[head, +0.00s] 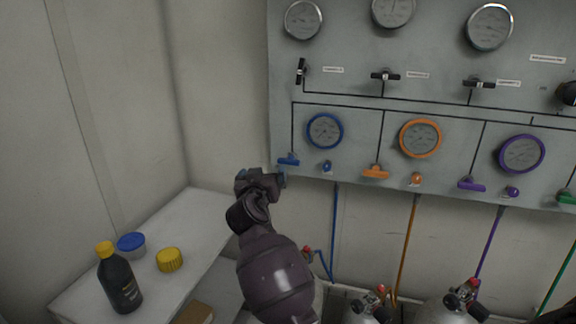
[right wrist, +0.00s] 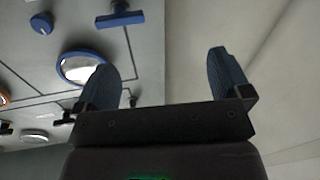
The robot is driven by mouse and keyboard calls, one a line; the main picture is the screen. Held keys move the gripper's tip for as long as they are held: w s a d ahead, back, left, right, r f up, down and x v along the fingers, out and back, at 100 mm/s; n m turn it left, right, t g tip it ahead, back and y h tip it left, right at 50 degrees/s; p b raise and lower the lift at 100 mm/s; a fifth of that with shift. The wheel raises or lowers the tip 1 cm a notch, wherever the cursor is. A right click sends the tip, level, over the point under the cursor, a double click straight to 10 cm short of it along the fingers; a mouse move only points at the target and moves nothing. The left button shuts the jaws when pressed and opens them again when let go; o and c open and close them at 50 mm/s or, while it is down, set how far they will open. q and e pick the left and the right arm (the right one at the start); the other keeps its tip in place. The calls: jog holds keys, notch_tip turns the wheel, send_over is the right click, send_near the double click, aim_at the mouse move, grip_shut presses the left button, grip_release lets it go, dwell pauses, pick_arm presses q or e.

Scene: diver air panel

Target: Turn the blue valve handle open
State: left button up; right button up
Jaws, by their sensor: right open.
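The blue valve handle (head: 288,160) is a small T-shaped bar at the lower left of the grey panel, below and left of the blue-rimmed gauge (head: 325,131). It lies about level in the head view. In the right wrist view the blue handle (right wrist: 120,19) shows near the top, left of centre and beyond the fingertips. My right gripper (head: 277,180) is just below and left of the handle in the head view. In the right wrist view its two dark fingers (right wrist: 160,60) are wide apart with nothing between them. My left gripper is not in view.
A blue knob (head: 327,167) sits right of the handle. Orange (head: 376,172) and purple (head: 471,184) handles are farther right. A white table (head: 185,215) at the left holds a dark bottle (head: 120,284), a blue-lidded tub (head: 131,243) and a yellow lid (head: 169,260). Cylinders stand below the panel.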

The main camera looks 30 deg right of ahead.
aim_at(288, 164)
jog(key=w+d+m+g+h, duration=0.1)
jog(key=d, duration=0.2)
jog(key=w+d+m+h, duration=0.1)
jog(key=w+d, duration=0.1)
jog(key=d, duration=0.2)
jog(key=w+d+f+m+g, duration=0.1)
jog(key=w+d+m, duration=0.1)
jog(key=d, duration=0.2)
jog(key=shift+g+h+p, duration=0.3)
jog(key=shift+h+p, duration=0.1)
jog(key=c, duration=0.9)
